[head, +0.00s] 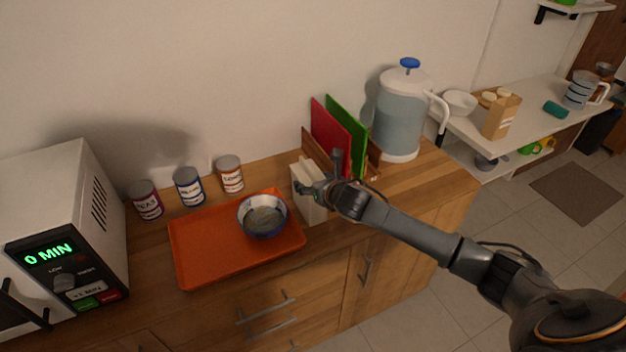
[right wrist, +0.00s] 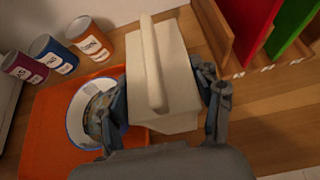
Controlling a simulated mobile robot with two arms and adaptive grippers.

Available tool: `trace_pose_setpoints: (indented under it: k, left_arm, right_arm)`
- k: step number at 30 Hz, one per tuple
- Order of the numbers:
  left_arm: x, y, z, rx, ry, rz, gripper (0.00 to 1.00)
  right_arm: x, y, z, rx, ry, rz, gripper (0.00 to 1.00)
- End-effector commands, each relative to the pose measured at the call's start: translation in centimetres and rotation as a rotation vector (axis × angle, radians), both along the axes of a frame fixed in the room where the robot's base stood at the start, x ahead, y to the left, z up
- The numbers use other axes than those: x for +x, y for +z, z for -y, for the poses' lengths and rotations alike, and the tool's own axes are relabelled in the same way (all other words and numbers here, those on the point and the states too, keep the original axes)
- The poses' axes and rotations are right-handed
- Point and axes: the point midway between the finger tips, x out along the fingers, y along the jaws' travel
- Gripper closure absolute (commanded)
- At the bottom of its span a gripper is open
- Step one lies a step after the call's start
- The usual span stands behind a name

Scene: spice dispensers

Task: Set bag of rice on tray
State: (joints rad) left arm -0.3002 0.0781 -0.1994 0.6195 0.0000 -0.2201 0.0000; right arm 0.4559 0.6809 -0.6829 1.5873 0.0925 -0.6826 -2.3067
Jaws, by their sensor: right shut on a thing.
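The bag of rice (head: 309,207) is a cream, box-shaped pack with a ridge along its top. It is upright just right of the tray, near the tray's right edge; I cannot tell whether its base touches the counter. My right gripper (head: 322,187) is shut on it from above. In the right wrist view the bag (right wrist: 165,62) sits between the two fingers of the gripper (right wrist: 163,88). The orange tray (head: 203,262) lies on the wooden counter and holds a blue and white bowl (head: 263,216) on its right half. My left gripper is not in view.
Several labelled cans, one being the right-hand can (head: 230,175), stand behind the tray. A microwave (head: 75,225) is at left. A wooden rack with red and green boards (head: 331,128) and a water jug (head: 403,115) stand behind the gripper. The tray's left half is clear.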

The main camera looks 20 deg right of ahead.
Motion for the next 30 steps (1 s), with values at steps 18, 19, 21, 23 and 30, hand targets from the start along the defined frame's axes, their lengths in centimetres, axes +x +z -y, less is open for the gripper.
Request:
trace_pose_setpoints:
  k: [18,19,21,23,30]
  left_arm:
    - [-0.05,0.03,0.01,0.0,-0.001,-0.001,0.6]
    - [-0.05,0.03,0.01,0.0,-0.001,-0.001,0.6]
    - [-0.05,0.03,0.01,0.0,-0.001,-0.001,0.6]
    - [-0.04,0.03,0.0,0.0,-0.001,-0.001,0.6]
    - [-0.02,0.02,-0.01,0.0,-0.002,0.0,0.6]
  right_arm:
    - [0.03,-0.42,0.01,0.0,0.0,0.002,0.12]
    - [0.04,-0.41,0.02,0.0,0.0,0.002,0.12]
    - [0.04,-0.41,0.02,0.0,0.0,0.002,0.12]
    - [0.04,-0.41,0.02,0.0,0.0,0.002,0.12]
    - [-0.42,0.08,0.07,-0.001,0.0,0.003,0.12]
